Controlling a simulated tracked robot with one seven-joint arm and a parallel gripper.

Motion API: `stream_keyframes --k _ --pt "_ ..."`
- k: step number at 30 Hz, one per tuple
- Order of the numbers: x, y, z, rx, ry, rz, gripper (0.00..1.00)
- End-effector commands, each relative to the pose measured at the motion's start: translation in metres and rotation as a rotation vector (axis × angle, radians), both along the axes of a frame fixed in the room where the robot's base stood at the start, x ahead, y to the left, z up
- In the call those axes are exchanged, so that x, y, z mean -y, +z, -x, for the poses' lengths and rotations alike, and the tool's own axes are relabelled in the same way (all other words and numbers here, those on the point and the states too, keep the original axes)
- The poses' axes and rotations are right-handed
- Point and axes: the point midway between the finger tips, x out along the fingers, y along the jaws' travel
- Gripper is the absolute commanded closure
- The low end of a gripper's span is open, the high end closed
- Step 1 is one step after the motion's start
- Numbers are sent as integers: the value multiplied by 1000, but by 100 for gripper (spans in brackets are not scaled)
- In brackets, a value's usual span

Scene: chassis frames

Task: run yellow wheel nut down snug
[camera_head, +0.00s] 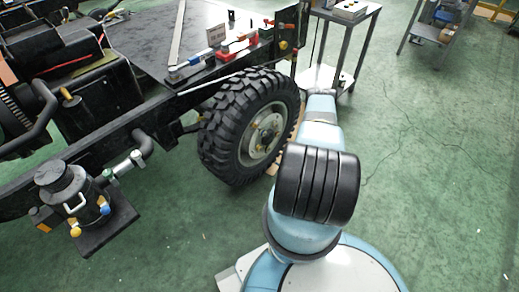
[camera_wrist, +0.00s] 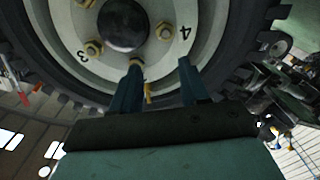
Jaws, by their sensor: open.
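The wheel (camera_head: 250,125) is mounted on the chassis, with a dark knobbly tyre and a pale rim. In the wrist view the pale rim (camera_wrist: 60,30) carries several brass-yellow hex nuts around a dark hub (camera_wrist: 122,25). One nut (camera_wrist: 92,48) is near the number 3, and another nut (camera_wrist: 165,30) is near the number 4. My gripper (camera_wrist: 158,65) is open in front of the rim's edge, its two fingers apart. A small brass nut (camera_wrist: 137,62) shows at the left fingertip, partly hidden. A thin yellow piece (camera_wrist: 149,92) shows between the fingers. I cannot tell whether anything touches.
The chassis deck (camera_head: 150,40) holds red tools and a small sign. A black cylinder unit (camera_head: 70,190) with blue and yellow fittings sits at the left. A metal cart (camera_head: 345,20) stands behind the wheel. Green floor (camera_head: 440,170) is clear at the right.

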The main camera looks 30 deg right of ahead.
Motion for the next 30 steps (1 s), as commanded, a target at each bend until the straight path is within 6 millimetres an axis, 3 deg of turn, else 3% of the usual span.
stream_keyframes --k 4,8,24,30 --pt "-10 -6 5 14 10 -13 55" --pt "-18 -6 -6 16 18 -14 55" --pt "-54 -5 -94 15 26 -13 55" --pt "-62 -5 -116 14 25 -13 55"
